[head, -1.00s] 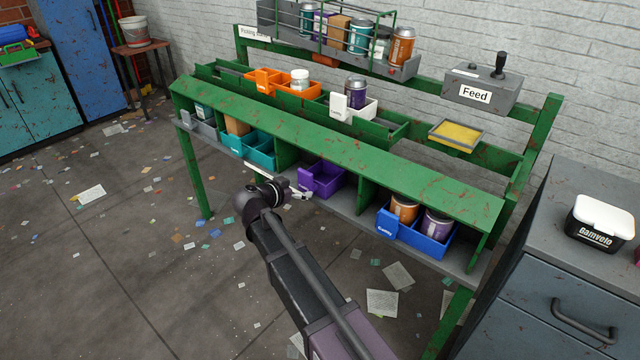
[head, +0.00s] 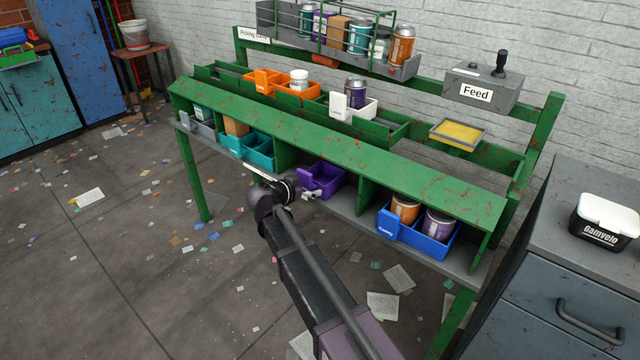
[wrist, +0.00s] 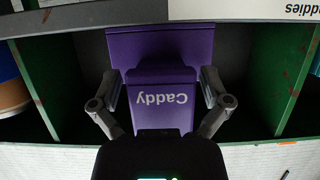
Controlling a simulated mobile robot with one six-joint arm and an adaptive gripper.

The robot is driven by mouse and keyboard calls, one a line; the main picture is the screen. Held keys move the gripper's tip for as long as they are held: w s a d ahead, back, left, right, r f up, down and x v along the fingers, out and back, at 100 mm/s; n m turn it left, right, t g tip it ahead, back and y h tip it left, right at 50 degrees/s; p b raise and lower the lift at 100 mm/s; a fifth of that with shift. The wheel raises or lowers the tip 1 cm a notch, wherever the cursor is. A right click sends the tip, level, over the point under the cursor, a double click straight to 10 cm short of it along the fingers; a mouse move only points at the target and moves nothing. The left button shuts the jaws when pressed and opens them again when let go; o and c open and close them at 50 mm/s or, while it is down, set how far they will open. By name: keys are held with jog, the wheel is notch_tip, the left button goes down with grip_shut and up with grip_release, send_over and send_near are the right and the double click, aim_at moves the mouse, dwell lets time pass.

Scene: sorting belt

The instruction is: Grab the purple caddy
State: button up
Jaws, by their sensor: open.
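The purple caddy (head: 325,180) sits in a lower compartment of the green picking station, between the teal and the blue caddies. In the wrist view the purple caddy (wrist: 161,65) shows its front tab with upside-down "Caddy" lettering. My gripper (head: 312,194) is at the front of that compartment. In the wrist view my gripper (wrist: 161,90) is open, with one finger on each side of the caddy's front tab. Whether the fingers touch the tab is unclear. The caddy looks empty in the head view.
Green dividers (wrist: 293,75) stand on both sides of the compartment, and a shelf edge (wrist: 110,15) borders it. A teal caddy (head: 260,152) is to the left. A blue caddy (head: 428,240) with two cans is to the right. A grey cabinet (head: 560,270) stands at the right.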

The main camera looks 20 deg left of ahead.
aim_at(303, 177)
jog(key=c, duration=1.1)
jog(key=shift+o, duration=0.2)
jog(key=shift+r, duration=0.15)
notch_tip(303, 177, up, 3)
jog(key=p, duration=0.3)
jog(key=shift+r, duration=0.1)
jog(key=shift+s+a+r+p, duration=0.1)
jog(key=shift+s+r+p, duration=0.15)
jog(key=shift+p, duration=0.25)
jog(key=s+a, duration=0.3)
jog(key=s, duration=0.4)
jog(key=s+a+r+p, duration=0.1)
jog(key=s+a, duration=0.2)
jog(key=s, duration=0.4)
jog(key=shift+s, duration=0.2)
jog(key=shift+r, duration=0.15)
